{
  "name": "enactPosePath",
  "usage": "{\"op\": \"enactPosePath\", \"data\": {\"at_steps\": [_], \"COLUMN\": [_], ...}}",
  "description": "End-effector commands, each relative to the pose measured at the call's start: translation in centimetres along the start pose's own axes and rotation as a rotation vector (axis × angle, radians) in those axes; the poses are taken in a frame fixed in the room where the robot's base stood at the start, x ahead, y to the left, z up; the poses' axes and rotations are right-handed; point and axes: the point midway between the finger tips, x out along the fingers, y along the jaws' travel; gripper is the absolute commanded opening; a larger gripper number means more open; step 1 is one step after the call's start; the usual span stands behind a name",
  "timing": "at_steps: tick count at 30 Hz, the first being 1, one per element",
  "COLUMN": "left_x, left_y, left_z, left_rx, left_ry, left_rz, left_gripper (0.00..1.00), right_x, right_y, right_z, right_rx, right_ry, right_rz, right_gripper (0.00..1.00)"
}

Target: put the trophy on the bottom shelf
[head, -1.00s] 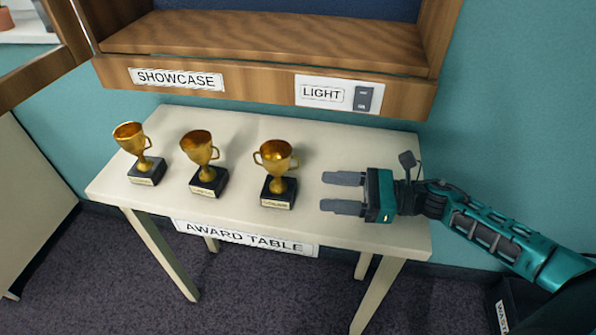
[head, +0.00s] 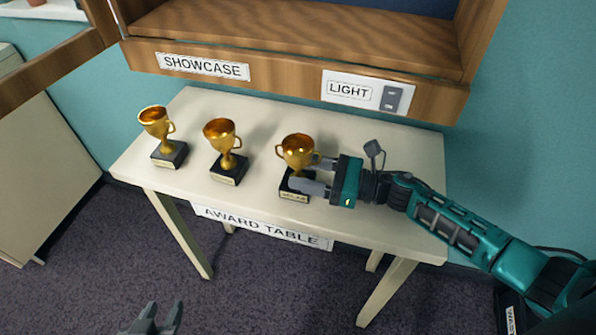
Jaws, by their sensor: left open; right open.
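Three gold trophies on black bases stand upright on the award table (head: 400,170): the left trophy (head: 156,122), the middle trophy (head: 221,134) and the right trophy (head: 297,150). My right gripper (head: 308,178) is open at the right trophy, its fingers reaching the stem area from the right. I cannot tell whether they touch it. My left gripper (head: 152,318) is open and empty, low at the bottom edge of the view. The showcase's bottom shelf (head: 290,35) is bare where it shows, above the table.
The showcase front board (head: 290,85) carries a light switch (head: 391,98) and overhangs the back of the table. An open showcase door (head: 50,65) juts out at the left. A waste bin (head: 512,312) stands at the lower right.

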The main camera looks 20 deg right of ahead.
Motion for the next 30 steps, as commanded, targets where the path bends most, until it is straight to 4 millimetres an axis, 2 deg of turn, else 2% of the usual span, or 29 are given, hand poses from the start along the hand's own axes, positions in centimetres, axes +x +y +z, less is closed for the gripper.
{"op": "enactPosePath", "data": {"at_steps": [4, 12, 30], "left_x": [-0.2, -0.2, 0.0], "left_y": [0.0, -0.1, -0.1], "left_z": [-0.3, -0.3, -0.7], "left_rx": [0.000, 0.001, 0.002], "left_ry": [0.000, 0.001, 0.009], "left_rz": [0.000, -0.001, -0.001], "left_gripper": [0.43, 0.43, 0.43], "right_x": [1.7, 2.0, 2.0], "right_y": [0.0, 0.1, 0.0], "right_z": [0.1, -0.1, 0.0], "right_rx": [0.000, -0.001, -0.001], "right_ry": [0.000, 0.002, 0.000], "right_rz": [0.001, 0.001, 0.001], "right_gripper": [0.57, 0.57, 0.00]}}
